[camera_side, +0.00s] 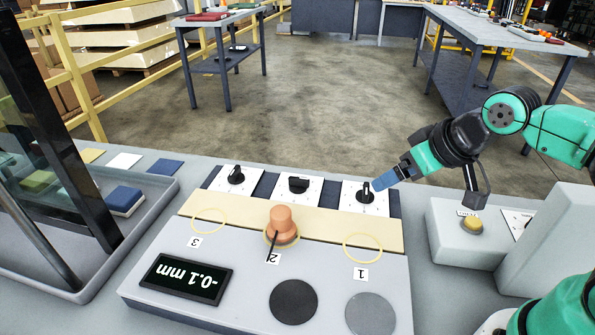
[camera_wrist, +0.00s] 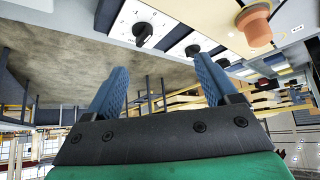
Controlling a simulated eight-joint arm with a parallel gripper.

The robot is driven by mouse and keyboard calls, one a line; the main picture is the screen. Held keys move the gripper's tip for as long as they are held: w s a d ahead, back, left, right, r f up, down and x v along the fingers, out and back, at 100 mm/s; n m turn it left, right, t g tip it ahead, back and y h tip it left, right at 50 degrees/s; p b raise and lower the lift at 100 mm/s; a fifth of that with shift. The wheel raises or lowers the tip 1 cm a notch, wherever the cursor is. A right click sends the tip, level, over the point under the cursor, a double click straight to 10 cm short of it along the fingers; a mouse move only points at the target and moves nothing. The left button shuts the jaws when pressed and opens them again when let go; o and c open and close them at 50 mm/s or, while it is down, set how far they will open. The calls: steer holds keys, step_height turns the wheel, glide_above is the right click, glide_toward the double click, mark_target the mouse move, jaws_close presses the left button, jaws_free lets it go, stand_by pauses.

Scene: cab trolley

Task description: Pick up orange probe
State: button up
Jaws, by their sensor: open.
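The orange probe (camera_side: 281,226) stands upright in the yellow ring marked 2 on the beige strip of the grey console. A dark thin cable or stick shows at its base. In the wrist view the orange probe (camera_wrist: 256,26) is at the top right, beyond the fingers. My gripper (camera_side: 376,184) is to the right of the probe, close to the rightmost black knob. In the wrist view my gripper (camera_wrist: 162,75) shows two blue fingers spread apart with nothing between them.
Three white panels with black knobs line the console's back, including the right knob (camera_side: 366,192). A display (camera_side: 186,279) reads -0.1 mm. Rings 1 and 3 are empty. A grey tray (camera_side: 100,273) and dark upright frame stand left.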

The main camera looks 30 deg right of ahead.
steer(key=n+g+y, duration=0.6)
steer(key=n+y, duration=0.6)
steer(key=n, duration=0.2)
glide_toward(280, 210)
steer(key=shift+w+d+f, duration=0.15)
steer(key=shift+d, duration=0.35)
steer(key=shift+w+d+f, duration=0.2)
steer(key=shift+d, duration=0.35)
steer(key=n+y, duration=0.1)
steer(key=n, duration=0.1)
steer(key=f+n+g, duration=0.1)
steer(key=shift+w+d+n+y, duration=0.1)
steer(key=shift+d+n+y, duration=0.15)
steer(key=shift+n+y, duration=0.15)
steer(key=x, duration=1.2)
steer(key=shift+r, duration=0.15)
steer(key=shift+c, duration=0.2)
